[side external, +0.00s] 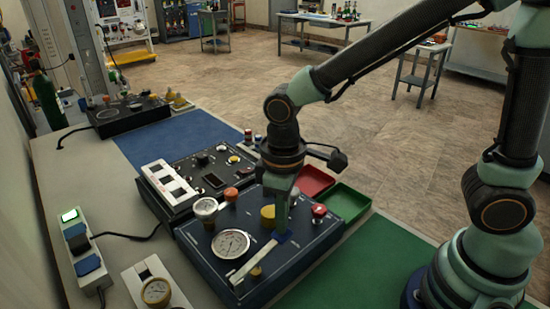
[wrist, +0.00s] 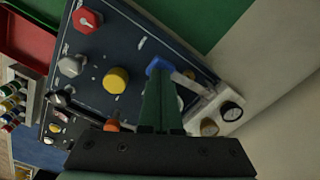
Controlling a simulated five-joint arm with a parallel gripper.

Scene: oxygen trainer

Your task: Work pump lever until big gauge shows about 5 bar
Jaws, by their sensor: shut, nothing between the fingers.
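The dark blue pump panel (side external: 205,245) lies on the bench in the side view. The big gauge (side external: 231,243) is a white dial on its near left part; its needle is too small to read. The pump lever (side external: 258,260) is a flat pale bar across the panel with a blue end (side external: 284,237); that blue end also shows in the wrist view (wrist: 155,65). My gripper (side external: 282,230) points down with its fingers shut and empty. In the wrist view its tips (wrist: 160,74) are right at the blue end; I cannot tell whether they touch it.
Another dark panel (side external: 180,205) lies behind. Red (side external: 313,181) and green (side external: 346,203) trays sit beside it. The green mat (side external: 390,260) is clear.

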